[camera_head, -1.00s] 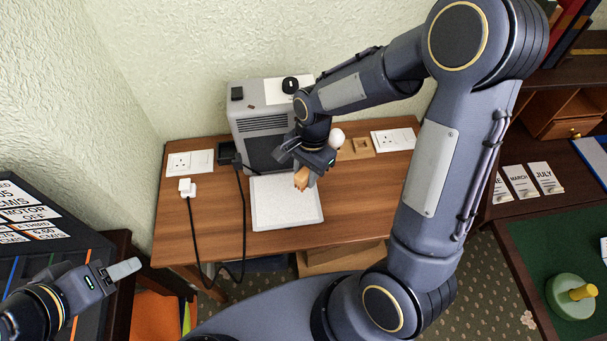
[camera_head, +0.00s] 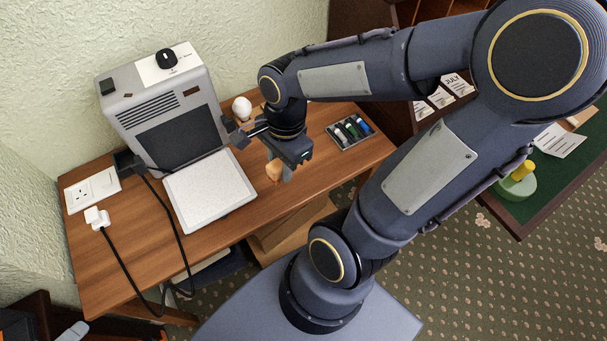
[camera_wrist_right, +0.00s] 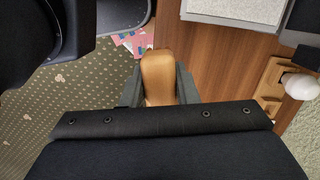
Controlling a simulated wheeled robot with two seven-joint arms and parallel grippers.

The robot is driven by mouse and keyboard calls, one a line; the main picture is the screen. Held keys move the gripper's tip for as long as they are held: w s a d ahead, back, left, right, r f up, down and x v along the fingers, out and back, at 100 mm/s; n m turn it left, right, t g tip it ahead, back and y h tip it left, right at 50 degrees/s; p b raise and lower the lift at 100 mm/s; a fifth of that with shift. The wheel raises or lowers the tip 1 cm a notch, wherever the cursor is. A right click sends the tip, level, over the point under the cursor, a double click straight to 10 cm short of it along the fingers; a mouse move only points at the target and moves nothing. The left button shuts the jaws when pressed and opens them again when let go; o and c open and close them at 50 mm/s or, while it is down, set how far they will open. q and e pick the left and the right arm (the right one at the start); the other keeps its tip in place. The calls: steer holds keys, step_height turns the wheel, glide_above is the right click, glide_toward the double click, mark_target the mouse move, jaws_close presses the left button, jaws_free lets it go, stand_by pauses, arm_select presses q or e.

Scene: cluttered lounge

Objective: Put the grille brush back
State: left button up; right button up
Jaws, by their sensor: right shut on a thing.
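My right gripper (camera_head: 284,168) is shut on a tan, wooden-looking piece (camera_head: 273,171), seemingly the grille brush's handle. The piece also shows between the fingers in the right wrist view (camera_wrist_right: 158,76); any bristles are hidden. The gripper is over the wooden table (camera_head: 225,218), right of the white tray (camera_head: 210,190). The grey machine (camera_head: 190,98) with a slotted grille stands behind that tray. A wooden holder (camera_wrist_right: 267,92) with a cut-out lies on the table beside a white bulb (camera_wrist_right: 300,86).
A small tray of coloured tubes (camera_head: 349,132) lies at the table's right end. A green-topped desk (camera_head: 555,165) stands at the right. Bare wood lies right of the white tray.

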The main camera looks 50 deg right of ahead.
steer(key=s+f+m+b, duration=0.2)
steer(key=s, duration=0.2)
steer(key=w+d+f, duration=0.2)
steer(key=d+f, duration=0.1)
steer(key=w+d+f+b, duration=0.1)
steer(key=w+d+f, duration=0.1)
steer(key=w+d, duration=0.1)
steer(key=w+d+f, duration=0.2)
steer(key=d+f, duration=0.1)
steer(key=d, duration=0.1)
steer(key=shift+w+d+f+b, duration=0.3)
steer(key=shift+w+f+b, duration=0.05)
steer(key=shift+w, duration=0.05)
steer(key=shift+w+d+f, duration=0.4)
steer(key=shift+f, duration=0.3)
steer(key=shift+f+b, duration=0.35)
steer(key=shift+f, duration=1.15)
arm_select(q)
step_height(320, 180, down, 6)
steer(key=shift+r, duration=0.2)
